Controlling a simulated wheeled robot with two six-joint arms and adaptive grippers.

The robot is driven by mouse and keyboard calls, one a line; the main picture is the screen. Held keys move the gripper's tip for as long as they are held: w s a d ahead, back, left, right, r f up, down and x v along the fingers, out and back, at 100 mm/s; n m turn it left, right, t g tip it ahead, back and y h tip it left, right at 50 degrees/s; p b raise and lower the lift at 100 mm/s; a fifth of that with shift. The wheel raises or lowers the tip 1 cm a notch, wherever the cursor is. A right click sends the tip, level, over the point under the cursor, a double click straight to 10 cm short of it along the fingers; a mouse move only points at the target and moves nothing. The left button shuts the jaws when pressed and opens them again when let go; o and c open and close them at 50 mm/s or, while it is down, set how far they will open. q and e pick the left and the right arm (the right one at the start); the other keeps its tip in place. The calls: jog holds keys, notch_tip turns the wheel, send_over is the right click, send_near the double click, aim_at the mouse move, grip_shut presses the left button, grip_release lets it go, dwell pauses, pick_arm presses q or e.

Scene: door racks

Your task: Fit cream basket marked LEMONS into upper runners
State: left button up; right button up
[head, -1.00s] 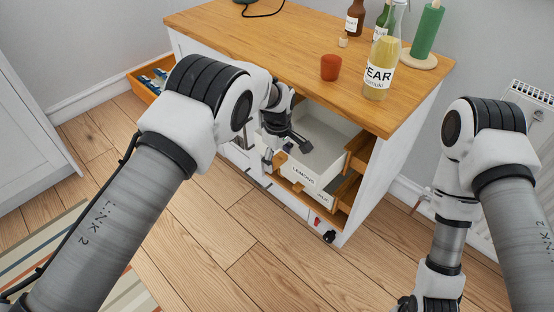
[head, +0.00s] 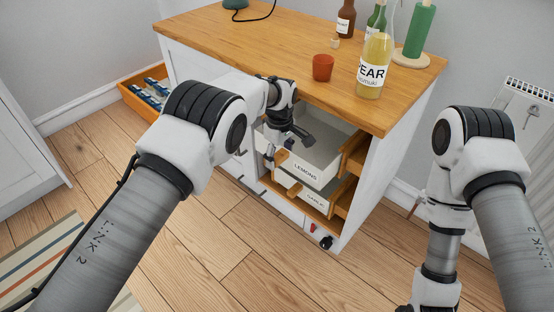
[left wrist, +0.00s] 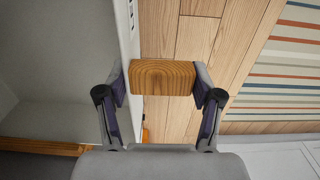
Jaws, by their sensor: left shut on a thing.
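The cream basket marked LEMONS (head: 322,177) is at the upper opening of the cabinet, its label facing out, above a second cream basket marked GARLIC (head: 315,197). A wooden upper runner (head: 354,153) shows at its right side; the left runner is hidden. My left gripper (head: 270,160) is at the front of the LEMONS basket. In the left wrist view it is shut on the basket's wooden handle (left wrist: 163,77), with one finger on each side. How far the basket sits in the runners is not clear.
The wooden cabinet top (head: 240,50) carries a red cup (head: 322,67), a PEAR bottle (head: 374,75), other bottles and a green roll (head: 420,32). An orange drawer (head: 142,100) stands open at left. A radiator (head: 520,125) is at right. The front floor is clear.

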pick_arm(q)
jog(key=shift+w+d+b, duration=0.4)
jog(key=shift+w+b, duration=0.1)
jog(key=shift+b, duration=0.15)
pick_arm(e)
jog(key=shift+f, duration=0.8)
jog(key=shift+r, duration=0.1)
